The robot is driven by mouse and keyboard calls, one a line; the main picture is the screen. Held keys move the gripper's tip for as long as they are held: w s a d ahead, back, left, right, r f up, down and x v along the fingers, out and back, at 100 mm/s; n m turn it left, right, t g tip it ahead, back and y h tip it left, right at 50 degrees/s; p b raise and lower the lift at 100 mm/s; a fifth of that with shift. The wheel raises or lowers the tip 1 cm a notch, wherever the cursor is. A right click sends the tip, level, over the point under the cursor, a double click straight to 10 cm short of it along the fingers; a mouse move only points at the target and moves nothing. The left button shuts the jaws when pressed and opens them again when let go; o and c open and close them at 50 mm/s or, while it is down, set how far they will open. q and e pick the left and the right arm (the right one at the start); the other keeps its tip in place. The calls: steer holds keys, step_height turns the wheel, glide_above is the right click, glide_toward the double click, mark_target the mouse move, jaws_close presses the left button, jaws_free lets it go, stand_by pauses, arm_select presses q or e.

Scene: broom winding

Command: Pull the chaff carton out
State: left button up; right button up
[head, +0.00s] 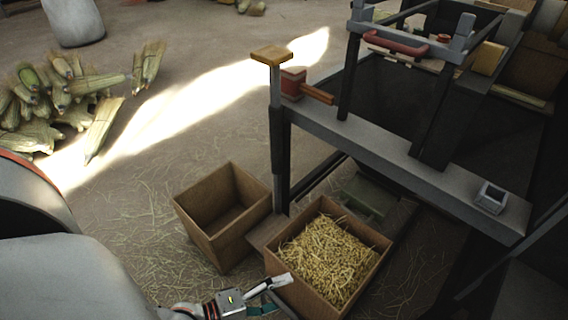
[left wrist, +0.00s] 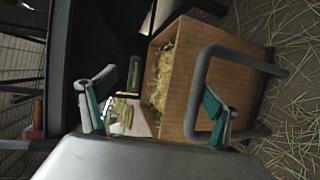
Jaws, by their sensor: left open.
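The chaff carton (head: 377,262) is an open brown box full of yellow chaff, at the lower middle of the head view, in front of the machine frame. In the left wrist view the carton (left wrist: 182,102) lies just beyond my fingers, turned sideways. My left gripper (head: 272,296) is at the carton's near left side in the head view. In the left wrist view my left gripper (left wrist: 158,108) is open with its teal pads apart and nothing clearly held between them. I cannot tell whether it touches the carton. My right gripper is not in view.
An empty brown carton (head: 208,226) stands on the floor left of the chaff carton. The machine frame (head: 385,150) rises behind and to the right. A grey bent bar (left wrist: 235,56) crosses in front of the carton.

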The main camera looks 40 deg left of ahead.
arm_select(q)
steer(key=o, duration=0.3)
steer(key=shift+t, duration=0.4)
steer(key=r, duration=0.1)
steer(key=w+r, duration=0.1)
steer(key=r, duration=0.2)
steer(key=shift+w, duration=0.4)
steer(key=shift+w+a+r, duration=0.1)
steer(key=shift+w+r, duration=0.05)
steer(key=shift+r, duration=0.75)
steer(key=shift+c, duration=0.8)
steer(key=shift+s+r, duration=0.1)
steer(key=shift+s, duration=0.15)
steer(key=c, duration=1)
steer(key=shift+s+f, duration=0.1)
steer(key=shift+f, duration=0.2)
steer(key=c, duration=0.7)
steer(key=shift+s+f, duration=0.2)
steer(key=shift+f, duration=0.1)
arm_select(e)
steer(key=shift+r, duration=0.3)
